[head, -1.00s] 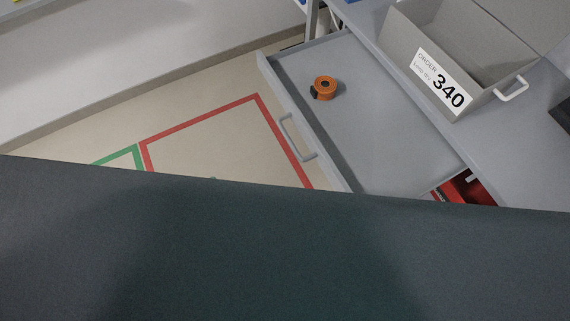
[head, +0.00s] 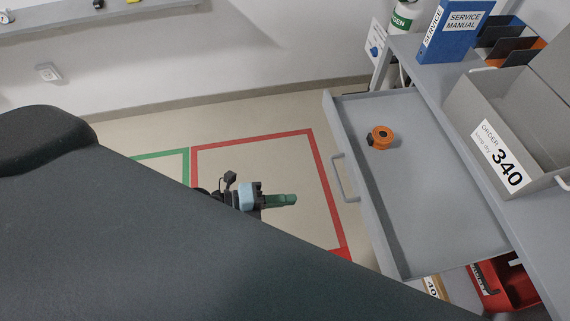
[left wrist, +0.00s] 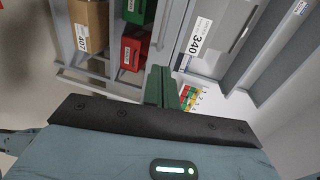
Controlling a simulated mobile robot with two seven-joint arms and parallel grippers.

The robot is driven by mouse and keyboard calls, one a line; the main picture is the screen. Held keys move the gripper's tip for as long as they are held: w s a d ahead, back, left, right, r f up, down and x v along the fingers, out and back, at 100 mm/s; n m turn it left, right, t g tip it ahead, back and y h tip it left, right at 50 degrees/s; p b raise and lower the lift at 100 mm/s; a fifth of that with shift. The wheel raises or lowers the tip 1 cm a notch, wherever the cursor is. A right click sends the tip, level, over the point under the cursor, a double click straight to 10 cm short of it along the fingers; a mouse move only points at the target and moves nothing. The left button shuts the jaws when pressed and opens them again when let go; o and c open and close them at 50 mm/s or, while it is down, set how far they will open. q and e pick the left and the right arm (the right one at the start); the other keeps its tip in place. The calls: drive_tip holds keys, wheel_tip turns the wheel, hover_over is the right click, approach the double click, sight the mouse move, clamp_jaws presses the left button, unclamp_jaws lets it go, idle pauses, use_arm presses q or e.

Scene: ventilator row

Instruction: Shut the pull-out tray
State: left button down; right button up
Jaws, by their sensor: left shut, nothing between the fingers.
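The pull-out tray (head: 425,190) is a grey drawer standing out from under the worktop at the right of the head view. A roll of orange strap (head: 380,137) lies inside it near the far end. Its light handle (head: 344,178) is on the front panel, facing left. My left gripper (head: 284,200), with green fingers, is over the floor to the left of the handle, apart from it. It is shut and empty. The green fingers also show in the left wrist view (left wrist: 160,87). My dark arm hides the lower part of the head view. My right gripper is not in view.
On the worktop stand a grey box (head: 500,150) labelled 340 and a blue service manual (head: 449,30). A red bin (head: 506,284) sits on a shelf below the tray. Open floor with red tape (head: 325,180) lies left of the tray.

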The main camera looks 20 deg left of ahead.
use_arm(q)
drive_tip(key=x, duration=1.1)
drive_tip(key=shift+w, duration=0.15)
